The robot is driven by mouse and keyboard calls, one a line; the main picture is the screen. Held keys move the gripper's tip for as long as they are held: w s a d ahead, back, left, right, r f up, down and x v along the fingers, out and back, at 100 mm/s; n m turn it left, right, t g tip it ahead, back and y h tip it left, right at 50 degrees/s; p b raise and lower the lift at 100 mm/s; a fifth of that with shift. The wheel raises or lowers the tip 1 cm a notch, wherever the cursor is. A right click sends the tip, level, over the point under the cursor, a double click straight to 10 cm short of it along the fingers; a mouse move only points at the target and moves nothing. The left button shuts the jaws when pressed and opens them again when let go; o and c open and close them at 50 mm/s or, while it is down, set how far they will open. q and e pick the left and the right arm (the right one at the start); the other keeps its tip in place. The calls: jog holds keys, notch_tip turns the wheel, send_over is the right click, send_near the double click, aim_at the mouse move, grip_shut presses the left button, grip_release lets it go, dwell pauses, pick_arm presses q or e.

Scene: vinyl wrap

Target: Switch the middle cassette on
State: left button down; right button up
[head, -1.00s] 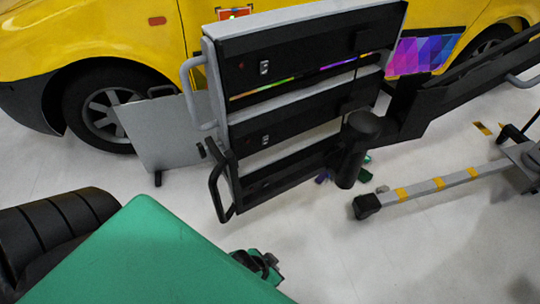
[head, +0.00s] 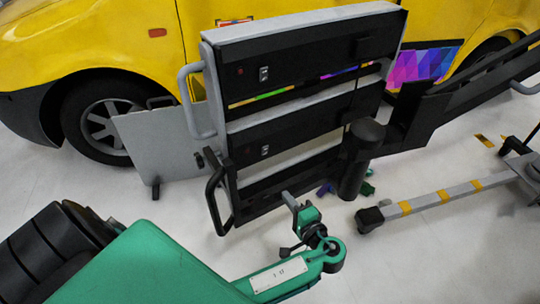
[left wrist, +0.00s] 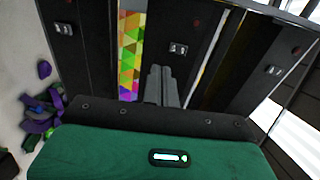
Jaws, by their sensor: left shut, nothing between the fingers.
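Three dark cassettes are stacked in a tilted rack. In the head view the middle cassette (head: 300,132) shows a small pale switch (head: 265,150) at its left part. In the left wrist view the middle cassette (left wrist: 190,75) has its switch (left wrist: 178,48) just beyond my fingertips. My left gripper (left wrist: 160,68) is shut and empty, its fingers pointing towards the middle cassette. In the head view the left gripper (head: 288,197) is small, in front of the rack's lower part. I cannot tell whether it touches anything or which way the switch is set. My right gripper is not in view.
The top cassette (head: 310,58) has a similar switch. Black and grey handles (head: 213,190) stick out at the rack's left side. A black post (head: 352,172) stands to the right. Coloured scraps (left wrist: 42,112) lie on the floor. A yellow car (head: 60,45) is behind.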

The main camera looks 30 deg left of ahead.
pick_arm(q)
jog(key=r, duration=0.1)
jog(key=w+r+y, duration=0.1)
jog(key=d+r+y, duration=0.1)
jog(key=shift+w, duration=0.3)
jog(key=shift+a, duration=0.1)
send_near(265, 148)
jog(key=x, duration=0.5)
jog(key=shift+a, duration=0.15)
jog(key=shift+w+a+r, duration=0.1)
jog(key=shift+w+a, duration=0.2)
jog(key=shift+a, duration=0.35)
